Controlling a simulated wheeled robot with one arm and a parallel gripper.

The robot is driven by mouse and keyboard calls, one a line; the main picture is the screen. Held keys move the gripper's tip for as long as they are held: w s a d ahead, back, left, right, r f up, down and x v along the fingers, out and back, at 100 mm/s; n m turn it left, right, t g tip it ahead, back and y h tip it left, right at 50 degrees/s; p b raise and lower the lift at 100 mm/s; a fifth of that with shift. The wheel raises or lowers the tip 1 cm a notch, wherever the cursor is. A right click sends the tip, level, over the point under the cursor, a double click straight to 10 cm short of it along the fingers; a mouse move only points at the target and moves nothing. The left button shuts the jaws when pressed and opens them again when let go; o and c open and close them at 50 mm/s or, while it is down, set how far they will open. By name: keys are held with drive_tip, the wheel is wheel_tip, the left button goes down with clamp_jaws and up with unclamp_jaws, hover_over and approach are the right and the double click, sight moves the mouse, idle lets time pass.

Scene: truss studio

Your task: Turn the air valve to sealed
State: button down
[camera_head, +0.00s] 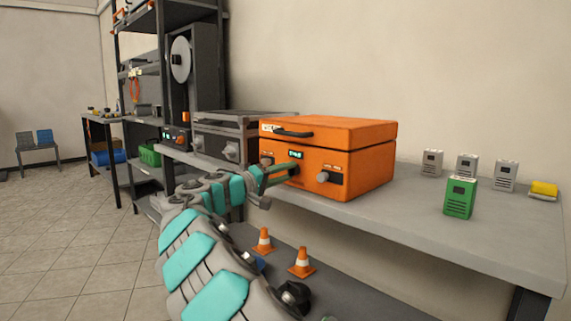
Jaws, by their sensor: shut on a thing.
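An orange case (350,155) with a black handle stands on the grey bench. Its front has a small lit display (295,154), a grey knob (323,176) on the right and another knob (267,161) at the left. The labels are too small to read, so I cannot tell which control is the air valve. My gripper (291,171) reaches the front panel just below the display. It is shut on a small control there, which the fingers hide. How that control is turned cannot be seen.
A grey device (235,137) with knobs stands left of the case. To the right on the bench (420,220) are a green box (460,197), several grey boxes (432,163) and a yellow sponge-like block (543,189). Orange cones (302,263) stand below the bench.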

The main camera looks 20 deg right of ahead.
drive_tip(key=shift+n+t+p, duration=0.3)
drive_tip(key=shift+n+p, duration=2.9)
drive_tip(key=shift+n, duration=0.6)
drive_tip(key=shift+f, duration=0.1)
drive_tip(key=shift+c, duration=2.4)
unclamp_jaws()
drive_tip(key=shift+a, duration=0.1)
drive_tip(key=v, duration=0.7)
drive_tip(key=shift+s+a+b, duration=0.15)
drive_tip(key=shift+a+b, duration=0.15)
drive_tip(key=shift+b, duration=0.15)
